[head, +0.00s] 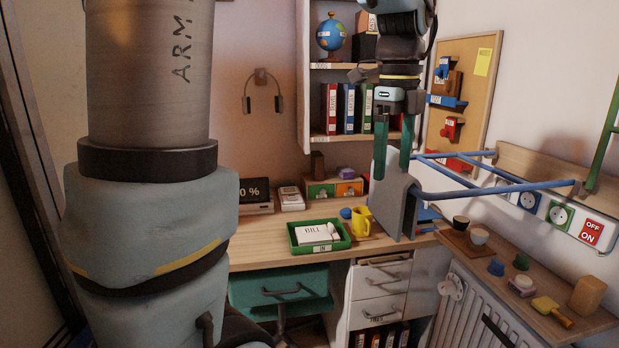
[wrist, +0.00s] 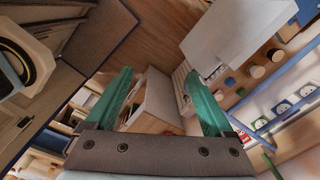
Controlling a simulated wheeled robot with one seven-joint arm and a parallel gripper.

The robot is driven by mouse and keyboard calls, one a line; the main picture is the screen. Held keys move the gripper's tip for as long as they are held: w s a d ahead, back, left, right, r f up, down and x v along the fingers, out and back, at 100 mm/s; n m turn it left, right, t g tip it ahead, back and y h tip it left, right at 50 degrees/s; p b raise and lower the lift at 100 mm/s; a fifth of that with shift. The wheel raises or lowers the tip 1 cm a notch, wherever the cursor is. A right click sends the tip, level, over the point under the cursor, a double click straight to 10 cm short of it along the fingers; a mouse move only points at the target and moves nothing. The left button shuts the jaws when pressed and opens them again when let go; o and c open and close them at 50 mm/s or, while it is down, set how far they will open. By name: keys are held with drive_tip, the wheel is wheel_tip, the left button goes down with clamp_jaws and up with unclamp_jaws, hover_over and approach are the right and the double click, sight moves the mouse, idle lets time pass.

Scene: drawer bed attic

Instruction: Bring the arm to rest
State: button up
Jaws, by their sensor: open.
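My gripper (head: 392,175) points down at the upper right in the head view, with its two green fingers apart. A grey cloth-like sheet (head: 398,205) hangs over the blue rail (head: 490,190) right at and below the fingertips. I cannot tell whether the fingers touch it. In the wrist view my gripper (wrist: 162,92) shows its green fingers spread, with no object clearly held between them. A pale grey slab-like shape (wrist: 235,35) lies beyond the right finger there. My arm stands large at the left of the head view.
A desk (head: 275,254) holds a green tray (head: 345,237) and a yellow mug (head: 361,221). Bookshelves (head: 330,66) hang behind my gripper. At the right, a wooden shelf (head: 590,325) with small items sits above a radiator (head: 480,308), and a socket strip (head: 545,213) runs along the wall.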

drive_tip(key=s+a+f+n+t, duration=0.1)
drive_tip(key=a+f+n, duration=1.7)
drive_tip(key=n, duration=0.8)
drive_tip(key=shift+s+a+f, duration=0.3)
drive_tip(key=shift+s+a, duration=0.1)
drive_tip(key=shift+a, duration=1.15)
idle(0.4)
